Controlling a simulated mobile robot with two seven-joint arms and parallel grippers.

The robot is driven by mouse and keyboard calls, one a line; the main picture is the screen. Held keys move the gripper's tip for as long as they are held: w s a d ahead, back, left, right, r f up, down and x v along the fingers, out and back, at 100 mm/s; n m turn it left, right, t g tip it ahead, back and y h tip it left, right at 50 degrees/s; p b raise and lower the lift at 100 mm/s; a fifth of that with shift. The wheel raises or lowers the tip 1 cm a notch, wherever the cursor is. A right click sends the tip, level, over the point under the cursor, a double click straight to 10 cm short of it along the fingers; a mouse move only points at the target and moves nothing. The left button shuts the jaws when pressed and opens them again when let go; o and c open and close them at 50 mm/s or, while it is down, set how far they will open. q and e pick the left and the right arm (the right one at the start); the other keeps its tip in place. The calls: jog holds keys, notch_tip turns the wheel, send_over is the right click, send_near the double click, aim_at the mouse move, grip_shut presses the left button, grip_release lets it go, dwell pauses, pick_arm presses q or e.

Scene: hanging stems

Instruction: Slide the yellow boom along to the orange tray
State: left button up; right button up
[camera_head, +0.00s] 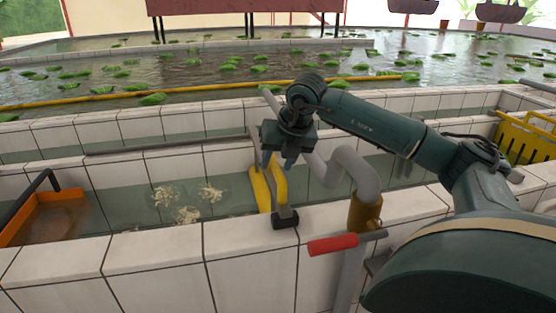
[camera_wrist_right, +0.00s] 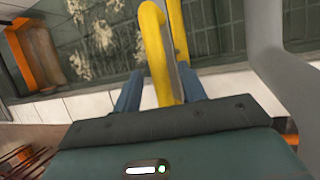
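The yellow boom (camera_head: 260,190) stands across the narrow water channel, just below my right gripper (camera_head: 279,160). In the right wrist view the boom (camera_wrist_right: 155,45) is a bent yellow tube running down between the blue fingertips (camera_wrist_right: 160,90). The fingers are spread, with a visible gap between the left finger and the tube. Whether the right finger touches it I cannot tell. The orange tray (camera_head: 14,222) sits at the channel's left end and also shows in the right wrist view (camera_wrist_right: 25,60). My left gripper is not in view.
Pale floating clumps (camera_head: 187,215) lie in the water between boom and tray. A grey bent pipe (camera_head: 350,170) and a red-handled lever (camera_head: 333,244) stand right of the boom. White tiled walls (camera_head: 150,253) edge the channel. A yellow crate (camera_head: 520,140) is far right.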

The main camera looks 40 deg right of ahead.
grip_shut()
dwell(0.3)
